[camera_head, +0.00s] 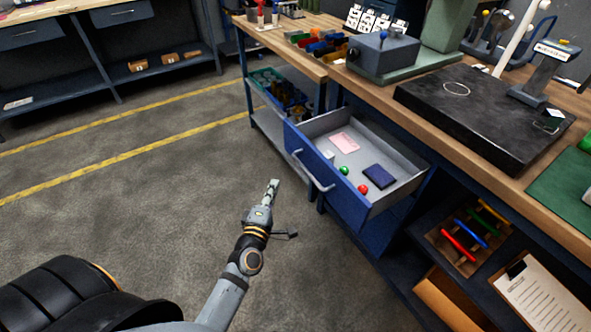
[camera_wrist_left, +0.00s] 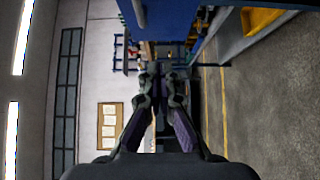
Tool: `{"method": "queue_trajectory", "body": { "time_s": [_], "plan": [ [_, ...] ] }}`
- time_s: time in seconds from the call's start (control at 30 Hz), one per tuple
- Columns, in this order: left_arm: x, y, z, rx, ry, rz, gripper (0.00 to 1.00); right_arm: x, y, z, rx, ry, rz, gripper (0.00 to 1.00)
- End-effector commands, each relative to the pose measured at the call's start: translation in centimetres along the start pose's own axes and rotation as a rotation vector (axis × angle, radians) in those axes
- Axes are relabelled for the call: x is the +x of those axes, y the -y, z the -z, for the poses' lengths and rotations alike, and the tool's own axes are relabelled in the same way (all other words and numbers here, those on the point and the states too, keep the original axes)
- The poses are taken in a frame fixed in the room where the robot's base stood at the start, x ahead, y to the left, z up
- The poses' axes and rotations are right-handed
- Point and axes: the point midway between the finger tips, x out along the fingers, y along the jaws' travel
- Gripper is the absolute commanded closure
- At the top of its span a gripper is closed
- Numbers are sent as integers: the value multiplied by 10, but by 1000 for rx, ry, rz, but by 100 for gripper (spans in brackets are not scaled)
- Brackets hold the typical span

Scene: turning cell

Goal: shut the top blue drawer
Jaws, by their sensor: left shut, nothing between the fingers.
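The top blue drawer (camera_head: 328,183) stands pulled out from under the wooden workbench in the head view. Its grey handle (camera_head: 311,173) runs along the front panel. Inside lie a pink card, a dark blue booklet (camera_head: 379,177), a red ball, a green ball and a small white block. My left gripper (camera_head: 273,184) is shut and empty, to the left of the drawer front and apart from it. In the left wrist view its fingers (camera_wrist_left: 159,80) are together, and a blue panel with a grey handle (camera_wrist_left: 139,13) shows at the top. My right gripper is not in view.
The workbench top (camera_head: 340,77) carries a dark stone plate (camera_head: 480,110) and a grey box. An open shelf with coloured-handled tools (camera_head: 470,232) and a clipboard (camera_head: 540,292) lies right of the drawer. The floor (camera_head: 130,200) left of the drawer is clear, with yellow lines.

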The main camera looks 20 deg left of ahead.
Motion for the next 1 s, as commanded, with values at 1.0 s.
{"method": "queue_trajectory", "body": {
  "time_s": [1.0],
  "plan": [
    [128,0,-29,6,2,3,100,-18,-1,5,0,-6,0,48]
  ]
}}
